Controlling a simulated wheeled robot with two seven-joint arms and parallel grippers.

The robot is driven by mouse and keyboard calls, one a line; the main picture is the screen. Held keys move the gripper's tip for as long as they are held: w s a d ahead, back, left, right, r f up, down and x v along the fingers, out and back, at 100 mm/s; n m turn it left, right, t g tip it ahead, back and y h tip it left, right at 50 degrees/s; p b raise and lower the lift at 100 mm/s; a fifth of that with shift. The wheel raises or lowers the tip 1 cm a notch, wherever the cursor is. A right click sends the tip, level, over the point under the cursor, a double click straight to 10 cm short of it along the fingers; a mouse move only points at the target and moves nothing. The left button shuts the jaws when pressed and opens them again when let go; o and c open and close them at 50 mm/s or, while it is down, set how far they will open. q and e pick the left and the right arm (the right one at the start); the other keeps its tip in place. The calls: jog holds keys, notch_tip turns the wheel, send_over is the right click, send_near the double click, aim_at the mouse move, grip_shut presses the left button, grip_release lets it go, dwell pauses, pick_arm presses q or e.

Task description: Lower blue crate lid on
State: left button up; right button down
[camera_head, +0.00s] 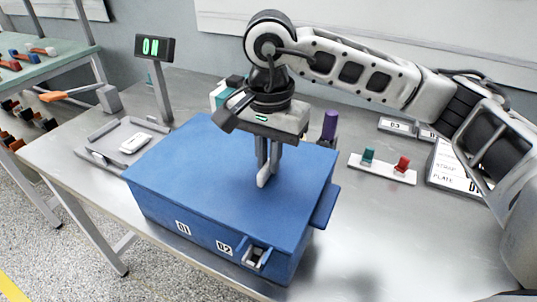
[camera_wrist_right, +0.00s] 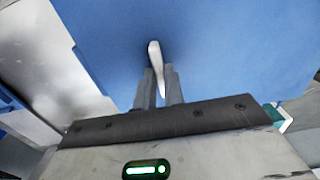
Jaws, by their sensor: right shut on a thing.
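The blue crate (camera_head: 205,236) stands on the metal table, with labels 01 and 02 on its front and a small latch opening at its front right. Its flat blue lid (camera_head: 215,175) covers the crate's top in the head view and fills the upper part of the right wrist view (camera_wrist_right: 230,50). My right gripper (camera_head: 266,182) is over the lid's right half, pointing down, shut on the light grey lid handle (camera_head: 263,180). The handle also shows between the fingers in the right wrist view (camera_wrist_right: 155,60). I cannot tell whether any gap remains under the lid. My left gripper is not in view.
An ON display (camera_head: 154,47) stands behind left. A grey tray (camera_head: 105,135) with a white device lies left of the crate. A white strip (camera_head: 383,168) with teal and red pieces and a plate (camera_head: 455,170) lie to the right. Bare table (camera_head: 390,235) shows at front right.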

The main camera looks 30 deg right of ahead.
jog(key=shift+f, duration=0.15)
jog(key=c, duration=1.4)
grip_release()
notch_tip(320, 180, up, 16)
jog(key=p, duration=0.1)
jog(key=shift+p, duration=0.3)
